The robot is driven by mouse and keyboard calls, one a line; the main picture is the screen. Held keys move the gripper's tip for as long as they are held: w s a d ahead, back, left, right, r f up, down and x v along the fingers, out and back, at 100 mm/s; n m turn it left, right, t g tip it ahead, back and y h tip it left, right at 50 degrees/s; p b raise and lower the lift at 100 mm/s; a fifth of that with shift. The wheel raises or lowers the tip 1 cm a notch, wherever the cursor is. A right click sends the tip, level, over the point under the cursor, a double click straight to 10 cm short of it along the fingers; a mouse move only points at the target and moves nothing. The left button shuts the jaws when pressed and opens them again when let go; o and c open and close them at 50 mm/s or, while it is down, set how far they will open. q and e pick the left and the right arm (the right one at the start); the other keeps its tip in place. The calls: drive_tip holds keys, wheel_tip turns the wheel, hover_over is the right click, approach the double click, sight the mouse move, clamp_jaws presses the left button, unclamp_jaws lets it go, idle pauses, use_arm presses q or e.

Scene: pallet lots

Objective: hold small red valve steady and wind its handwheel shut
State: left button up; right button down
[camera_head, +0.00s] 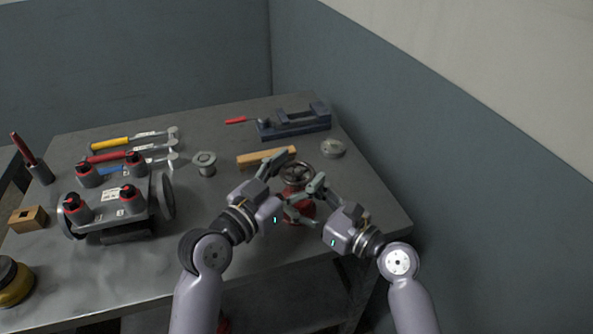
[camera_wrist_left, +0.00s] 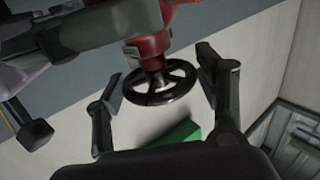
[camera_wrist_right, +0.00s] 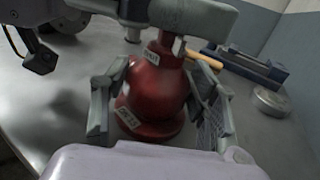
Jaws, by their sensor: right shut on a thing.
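The small red valve (camera_head: 303,212) stands near the table's right front, partly hidden by my grippers. Its dark spoked handwheel (camera_head: 297,172) is on top. My right gripper (camera_head: 307,199) is shut on the valve's red body; the right wrist view shows the body (camera_wrist_right: 158,92) between the fingers, with white labels on it. My left gripper (camera_head: 284,168) is at the handwheel. In the left wrist view the handwheel (camera_wrist_left: 160,84) lies between the spread fingers (camera_wrist_left: 160,76), with gaps beside the rim. The left gripper is open.
A wooden bar (camera_head: 266,156) lies just behind the valve. A blue vise (camera_head: 293,122) and a round grey metal part (camera_head: 333,148) are farther back. A grey fixture with red-collared knobs (camera_head: 110,205) stands left; hammers (camera_head: 130,141) lie behind it. The table's right edge is near.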

use_arm(q)
drive_tip(key=c, duration=0.8)
drive_tip(key=shift+o, duration=0.2)
drive_tip(key=shift+m+g+h, duration=2.4)
drive_tip(key=shift+g, duration=0.5)
drive_tip(key=o, duration=1.2)
drive_tip(key=shift+c, duration=0.2)
drive_tip(key=shift+a, duration=0.1)
